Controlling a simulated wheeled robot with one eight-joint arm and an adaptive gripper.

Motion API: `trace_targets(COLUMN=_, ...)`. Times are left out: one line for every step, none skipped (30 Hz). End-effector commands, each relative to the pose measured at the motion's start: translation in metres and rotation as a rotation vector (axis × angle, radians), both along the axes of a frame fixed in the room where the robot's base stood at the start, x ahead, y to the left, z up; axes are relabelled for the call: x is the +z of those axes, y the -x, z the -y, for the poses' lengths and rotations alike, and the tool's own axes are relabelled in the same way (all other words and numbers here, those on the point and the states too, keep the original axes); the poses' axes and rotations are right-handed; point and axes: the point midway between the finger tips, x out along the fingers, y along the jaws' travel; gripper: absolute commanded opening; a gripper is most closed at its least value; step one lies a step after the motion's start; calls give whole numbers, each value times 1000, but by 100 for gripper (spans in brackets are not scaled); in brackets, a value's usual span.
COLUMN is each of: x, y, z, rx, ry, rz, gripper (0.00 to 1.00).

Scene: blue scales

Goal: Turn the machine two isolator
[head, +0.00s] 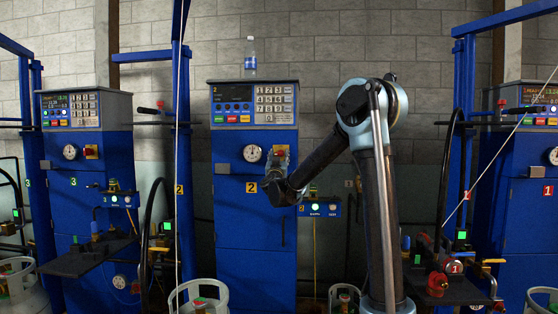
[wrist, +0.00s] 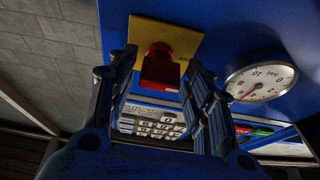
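The machine two isolator is a red knob (wrist: 161,68) on a yellow plate (wrist: 188,40), on the blue front of the machine two cabinet (head: 253,225). In the wrist view my gripper (wrist: 162,82) has its two fingers apart, one on each side of the red knob. A gap shows on the left of the knob; the right finger is very near it, and I cannot tell whether it touches.
A round gauge (wrist: 262,80) is beside the isolator; it also shows in the head view (head: 252,153). The control panel (head: 254,104) is above, with a bottle (head: 250,54) on top. Gas cylinders (head: 199,298) stand low in front. Machine one (head: 525,180) is at right.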

Motion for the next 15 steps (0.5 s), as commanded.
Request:
trace_targets(x=0, y=0, z=0, rx=0, ry=0, rz=0, gripper=28)
trace_targets(x=0, y=0, z=0, rx=0, ry=0, rz=0, gripper=21)
trace_targets(x=0, y=0, z=0, rx=0, ry=0, rz=0, gripper=12)
trace_targets(x=0, y=0, z=0, rx=0, ry=0, rz=0, gripper=11)
trace_targets(x=0, y=0, z=0, rx=0, ry=0, rz=0, gripper=11)
trace_targets(x=0, y=0, z=0, rx=0, ry=0, rz=0, gripper=11)
trace_targets(x=0, y=0, z=0, rx=0, ry=0, rz=0, gripper=11)
trace_targets(x=0, y=0, z=0, rx=0, ry=0, rz=0, gripper=11)
trace_targets(x=0, y=0, z=0, rx=0, ry=-2, rz=0, gripper=11)
trace_targets(x=0, y=0, z=0, rx=0, ry=-4, rz=0, gripper=11)
trace_targets(x=0, y=0, z=0, rx=0, ry=-7, rz=0, gripper=11)
trace_targets(x=0, y=0, z=0, rx=0, ry=-12, rz=0, gripper=11)
trace_targets(x=0, y=0, z=0, rx=0, ry=-18, rz=1, gripper=11)
trace_targets(x=0, y=0, z=-1, rx=0, ry=-26, rz=1, gripper=11)
trace_targets(x=0, y=0, z=-1, rx=1, ry=-39, rz=1, gripper=11)
